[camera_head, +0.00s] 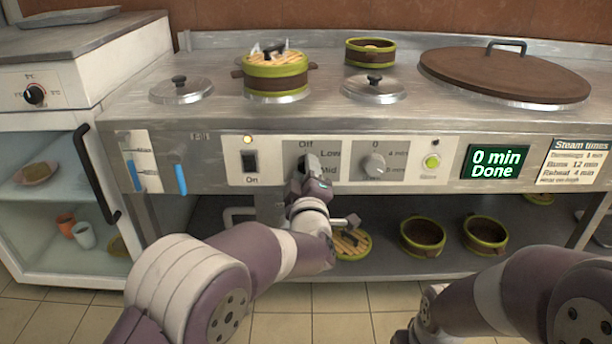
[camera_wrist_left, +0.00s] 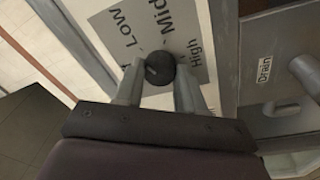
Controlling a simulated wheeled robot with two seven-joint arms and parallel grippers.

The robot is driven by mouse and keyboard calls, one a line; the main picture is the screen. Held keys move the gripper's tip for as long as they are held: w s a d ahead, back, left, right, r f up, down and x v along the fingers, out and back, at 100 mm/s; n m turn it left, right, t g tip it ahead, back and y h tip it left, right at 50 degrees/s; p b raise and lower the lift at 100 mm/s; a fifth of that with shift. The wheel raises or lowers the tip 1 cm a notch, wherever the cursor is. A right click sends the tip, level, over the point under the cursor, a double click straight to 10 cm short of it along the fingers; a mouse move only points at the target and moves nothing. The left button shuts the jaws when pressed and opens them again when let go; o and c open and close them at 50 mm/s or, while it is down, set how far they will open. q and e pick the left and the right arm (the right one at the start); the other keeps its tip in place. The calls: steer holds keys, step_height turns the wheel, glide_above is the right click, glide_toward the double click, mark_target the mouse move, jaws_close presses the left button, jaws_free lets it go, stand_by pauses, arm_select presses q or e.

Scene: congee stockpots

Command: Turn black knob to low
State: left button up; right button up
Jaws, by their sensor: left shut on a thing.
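The black knob (camera_head: 309,163) sits on a pale label plate on the steel counter's front panel. The plate reads Off above it, with Low and Mid to its right. In the left wrist view the round black knob (camera_wrist_left: 160,68) sits between both fingers of my left gripper (camera_wrist_left: 158,82), which is shut on it. In the head view my left gripper (camera_head: 309,178) reaches up to the knob and covers part of it. The wrist view also shows the words Low, Mid and High around the knob. A short pale mark shows on its face; its exact setting is hard to tell.
A grey timer knob (camera_head: 375,165) is close to the right. A black switch (camera_head: 250,162) is to the left, with a lit lamp (camera_head: 247,140) above it. A display (camera_head: 494,162) reads 0 min Done. A green steamer (camera_head: 276,74) stands on the counter above.

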arm_select(q)
steer(key=shift+n, duration=0.6)
steer(key=o, duration=1)
steer(key=shift+o, duration=0.2)
steer(key=shift+s, duration=0.1)
steer(key=s+f+p, duration=0.1)
steer(key=s+p, duration=0.4)
steer(key=s, duration=0.7)
steer(key=shift+s+d, duration=0.25)
steer(key=shift+d, duration=0.05)
steer(key=shift+f, duration=0.1)
